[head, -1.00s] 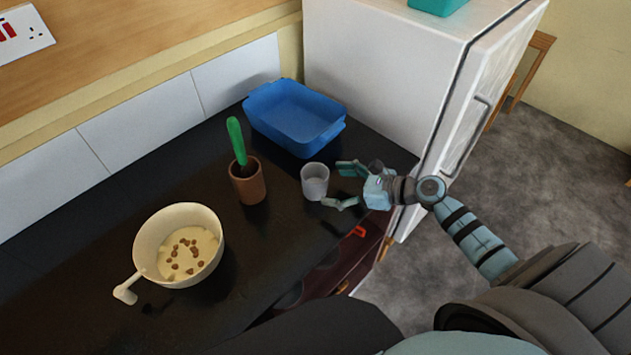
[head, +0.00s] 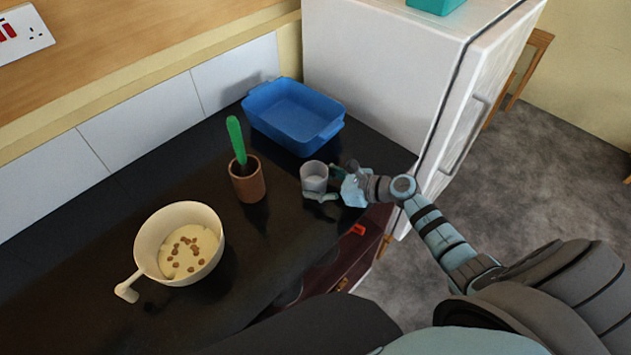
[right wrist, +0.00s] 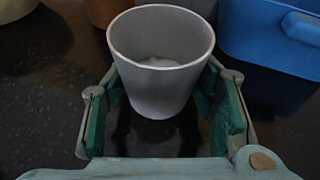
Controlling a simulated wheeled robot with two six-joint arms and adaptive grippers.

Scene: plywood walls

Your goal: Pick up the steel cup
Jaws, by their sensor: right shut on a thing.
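The steel cup (head: 314,177) is a small grey tapered cup standing upright on the dark worktop, with something pale at its bottom. My right gripper (head: 326,184) reaches it from the right, with a finger on either side of the cup. In the right wrist view the cup (right wrist: 160,60) sits between the green-padded fingers (right wrist: 162,88), which are shut on it. The cup appears to rest on the worktop still. My left gripper is out of view.
A brown pot (head: 247,183) with a green-handled tool stands left of the cup. A blue tray (head: 290,137) lies behind it, by the white fridge (head: 385,85). A cream pan (head: 150,250) holding pale food is at the front left. The dark worktop (head: 80,230) is clear at far left.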

